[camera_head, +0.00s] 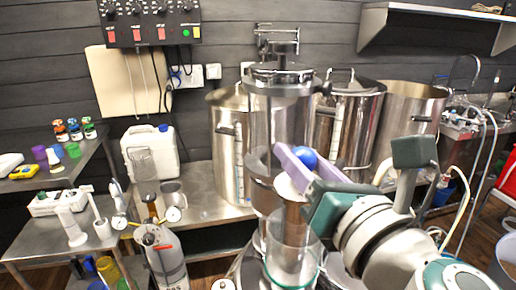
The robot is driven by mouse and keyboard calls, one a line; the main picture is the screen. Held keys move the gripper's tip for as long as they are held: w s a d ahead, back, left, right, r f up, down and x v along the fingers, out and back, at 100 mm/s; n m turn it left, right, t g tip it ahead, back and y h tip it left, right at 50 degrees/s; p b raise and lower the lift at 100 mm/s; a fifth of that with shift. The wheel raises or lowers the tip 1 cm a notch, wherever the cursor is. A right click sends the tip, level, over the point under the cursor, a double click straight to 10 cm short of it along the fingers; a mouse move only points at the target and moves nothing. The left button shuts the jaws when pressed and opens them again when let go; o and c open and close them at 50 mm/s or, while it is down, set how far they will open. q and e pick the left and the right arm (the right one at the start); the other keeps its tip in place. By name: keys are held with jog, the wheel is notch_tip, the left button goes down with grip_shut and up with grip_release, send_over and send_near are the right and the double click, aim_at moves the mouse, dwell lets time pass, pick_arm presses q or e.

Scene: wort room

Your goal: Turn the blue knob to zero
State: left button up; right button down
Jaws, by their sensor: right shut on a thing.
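The blue knob (308,156) shows as a round blue shape in front of the tall steel vessel (275,125) in the middle of the view. My right gripper (301,160) reaches in from the lower right, with its pale purple fingers on either side of the blue knob, shut on it. The fingers hide part of the knob, and I cannot make out any scale or zero mark on it. My left gripper is not in view.
A black control box (150,22) with dials and red switches hangs on the back wall. Steel pots (355,115) stand behind my right gripper. A white jerrycan (150,150) stands on the bench to the left. A clear cylinder (293,255) is below the gripper.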

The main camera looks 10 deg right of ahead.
jog(key=shift+n+g+y, duration=0.3)
jog(key=shift+n+y, duration=0.8)
jog(key=shift+y, duration=0.5)
jog(key=shift+y+b, duration=0.3)
jog(key=shift+y, duration=0.1)
jog(key=n+g+y+b, duration=0.1)
jog(key=y, duration=0.1)
jog(key=n+g+y+b, duration=0.1)
jog(key=n+y, duration=0.1)
jog(key=shift+f+n, duration=0.2)
jog(key=shift+n, duration=0.1)
jog(key=n+g+y+b, duration=0.2)
jog(key=n+g+b, duration=0.1)
jog(key=g+b, duration=0.1)
jog(key=n+g+y+b, duration=0.3)
jog(key=g+b, duration=0.1)
jog(key=b, duration=0.1)
jog(key=n+g+y+b, duration=0.3)
jog(key=g+b, duration=0.2)
jog(key=shift+a+n, duration=0.1)
jog(key=shift+n, duration=0.2)
jog(key=shift+r+n+g+b, duration=0.15)
jog(key=shift+n+g+b, duration=0.55)
jog(key=shift+g+b, duration=0.65)
jog(key=shift+c, duration=2.1)
grip_release()
